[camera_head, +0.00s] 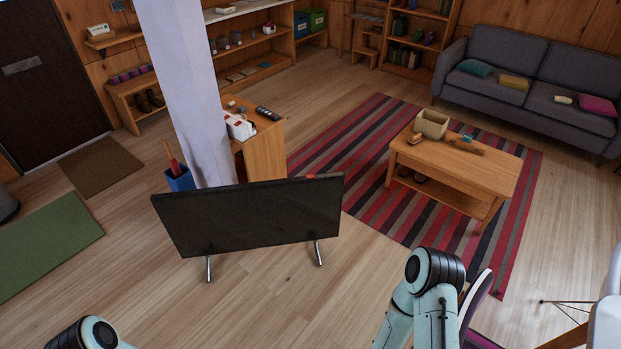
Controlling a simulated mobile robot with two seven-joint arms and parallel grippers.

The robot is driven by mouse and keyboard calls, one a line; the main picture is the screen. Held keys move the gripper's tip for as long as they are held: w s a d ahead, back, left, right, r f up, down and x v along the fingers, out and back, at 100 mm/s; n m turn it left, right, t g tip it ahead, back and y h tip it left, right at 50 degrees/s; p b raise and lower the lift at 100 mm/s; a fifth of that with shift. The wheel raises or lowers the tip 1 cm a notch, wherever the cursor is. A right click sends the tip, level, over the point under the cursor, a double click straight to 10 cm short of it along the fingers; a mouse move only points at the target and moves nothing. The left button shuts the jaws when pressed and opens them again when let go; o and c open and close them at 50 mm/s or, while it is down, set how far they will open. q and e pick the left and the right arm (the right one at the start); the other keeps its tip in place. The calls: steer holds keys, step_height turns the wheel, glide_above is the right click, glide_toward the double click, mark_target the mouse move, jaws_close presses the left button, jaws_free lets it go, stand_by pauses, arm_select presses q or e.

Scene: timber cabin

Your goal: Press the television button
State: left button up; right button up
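The television (248,215) is a wide, thin, dark panel with two slim metal legs, in the middle of the head view. Its face is dark, and I cannot make out a button on it. It stands upright, slightly turned, in front of a pale column. Only links of my two arms show along the bottom edge, one at the far left and one right of centre. Both grippers are out of the picture, so their distance from the television cannot be seen.
Behind the television are a pale column (186,90), a blue bin (180,181) and a wooden cabinet (264,152). A low wooden table (490,190) stands on a striped rug (365,125) at right, before a grey sofa (500,55). Bare floor (265,305) lies nearer me.

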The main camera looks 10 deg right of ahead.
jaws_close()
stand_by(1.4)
